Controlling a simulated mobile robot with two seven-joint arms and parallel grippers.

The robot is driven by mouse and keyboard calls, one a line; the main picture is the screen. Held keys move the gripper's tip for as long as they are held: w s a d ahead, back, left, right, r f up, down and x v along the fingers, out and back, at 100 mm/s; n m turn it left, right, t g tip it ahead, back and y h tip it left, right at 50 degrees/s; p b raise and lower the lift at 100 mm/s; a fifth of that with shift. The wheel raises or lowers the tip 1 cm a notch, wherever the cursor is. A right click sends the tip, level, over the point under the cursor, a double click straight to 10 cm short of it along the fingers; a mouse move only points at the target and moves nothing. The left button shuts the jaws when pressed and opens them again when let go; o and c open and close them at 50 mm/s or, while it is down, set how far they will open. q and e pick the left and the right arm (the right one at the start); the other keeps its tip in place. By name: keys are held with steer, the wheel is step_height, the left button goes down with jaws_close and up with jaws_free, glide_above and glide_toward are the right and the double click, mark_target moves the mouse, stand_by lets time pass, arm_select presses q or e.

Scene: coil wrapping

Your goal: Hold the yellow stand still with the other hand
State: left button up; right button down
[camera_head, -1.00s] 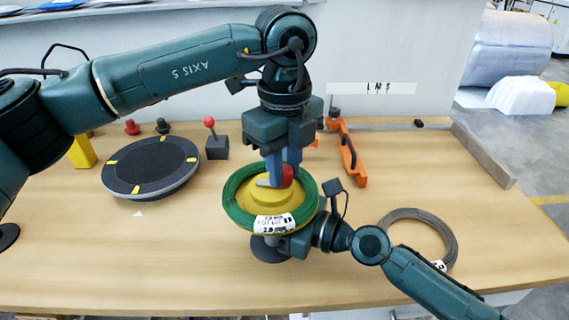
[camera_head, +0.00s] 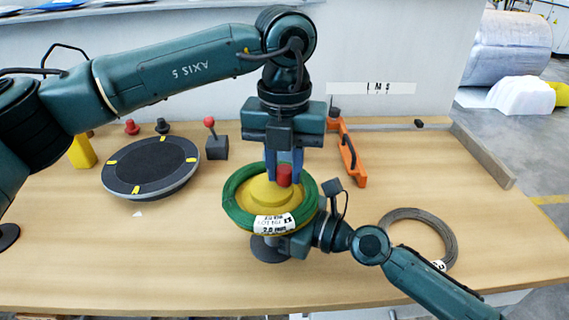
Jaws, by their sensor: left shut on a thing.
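The yellow stand (camera_head: 262,189) stands near the middle of the table, with a green coil (camera_head: 231,203) bearing a white label lying around it. My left gripper (camera_head: 284,175) reaches down from above, its blue fingers shut on a red knob (camera_head: 284,178) at the top of the stand. My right gripper (camera_head: 287,243) comes in from the lower right, low at the front right side of the stand, below the coil. Its fingertips are hidden by the coil and its own body, so I cannot tell its opening or whether it touches the stand.
A dark round turntable (camera_head: 150,165) with yellow marks and a red-knobbed lever box (camera_head: 216,145) are at left. An orange clamp-like tool (camera_head: 350,158) lies behind right. A grey wire coil (camera_head: 447,228) lies by my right arm. The front left table is clear.

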arm_select(q)
steer(key=m, duration=1.4)
steer(key=shift+m, duration=0.3)
steer(key=m, duration=0.4)
steer(key=shift+m, duration=0.3)
steer(key=m, duration=0.4)
steer(key=shift+m, duration=0.7)
steer(key=o, duration=1)
